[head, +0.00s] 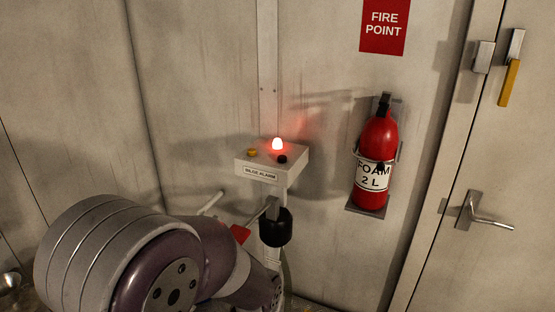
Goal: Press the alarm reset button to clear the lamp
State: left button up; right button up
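The alarm box (272,160) is a small pale box labelled "BILGE ALARM", standing out from the wall on a pale post near the middle of the head view. A red lamp (277,144) on its top is lit and casts a red glow on the wall. A yellow button (252,152) sits on the left of the top and a black knob or button (282,159) on the right. Neither has a readable label, so I cannot tell which is the reset. I make out no gripper fingers; my own purple and grey arm fills the lower left.
A black rounded part (275,228) with a grey bracket is below the box, with a red piece (240,234) beside it. A red fire extinguisher (377,160) hangs to the right under a "FIRE POINT" sign (384,26). A door handle (482,212) is farther right. The space above the box looks clear.

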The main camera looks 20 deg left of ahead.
dwell(0.4)
pick_arm(q)
grip_shut()
